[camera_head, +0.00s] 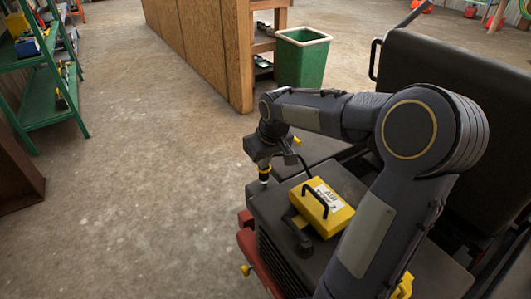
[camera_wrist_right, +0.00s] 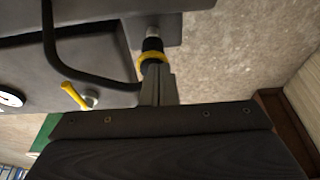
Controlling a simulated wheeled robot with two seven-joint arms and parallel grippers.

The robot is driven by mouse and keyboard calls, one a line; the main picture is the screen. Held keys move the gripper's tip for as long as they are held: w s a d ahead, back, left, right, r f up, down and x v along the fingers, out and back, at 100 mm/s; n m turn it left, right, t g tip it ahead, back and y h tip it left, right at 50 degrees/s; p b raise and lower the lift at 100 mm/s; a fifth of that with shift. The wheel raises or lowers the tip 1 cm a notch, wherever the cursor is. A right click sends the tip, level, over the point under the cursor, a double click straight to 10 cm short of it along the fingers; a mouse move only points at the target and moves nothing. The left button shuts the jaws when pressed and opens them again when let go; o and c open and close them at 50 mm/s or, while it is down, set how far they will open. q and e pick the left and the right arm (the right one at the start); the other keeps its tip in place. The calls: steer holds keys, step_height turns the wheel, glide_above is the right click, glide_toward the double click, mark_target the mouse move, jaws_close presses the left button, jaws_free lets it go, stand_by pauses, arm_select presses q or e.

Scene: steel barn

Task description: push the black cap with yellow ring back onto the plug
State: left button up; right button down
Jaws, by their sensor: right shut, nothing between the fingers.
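The black cap with its yellow ring (camera_wrist_right: 151,46) is in the right wrist view, just beyond my right fingertips. A pale metallic plug end (camera_wrist_right: 152,32) shows at the cap's far side; I cannot tell how fully the cap sits on it. In the head view the yellow ring (camera_head: 264,168) is small, below my right wrist, with the pale plug (camera_head: 264,180) under it. My right gripper (camera_wrist_right: 157,72) is shut and empty, its fingertips up against or very close to the ringed end. It points down in the head view (camera_head: 264,162). My left gripper is not in view.
A yellow box with a black handle (camera_head: 327,209) stands on the dark machine (camera_head: 268,212), right of the plug. A black cable curves beside my wrist. A green bin (camera_head: 302,58) and wooden panel (camera_head: 200,42) stand behind.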

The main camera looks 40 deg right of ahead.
steer(key=shift+f, duration=0.25)
step_height(320, 180, down, 4)
steer(key=shift+r+b, duration=0.1)
steer(key=shift+b, duration=1)
steer(key=shift+s, duration=0.1)
steer(key=shift+r, duration=0.15)
steer(key=shift+r+p, duration=0.3)
steer(key=shift+p, duration=0.2)
step_height(320, 180, up, 5)
steer(key=p, duration=0.4)
step_height(320, 180, up, 8)
steer(key=p, duration=0.1)
glide_above(264, 172)
steer(key=s, duration=0.3)
steer(key=shift+s+a+r, duration=0.1)
steer(key=shift+a, duration=0.05)
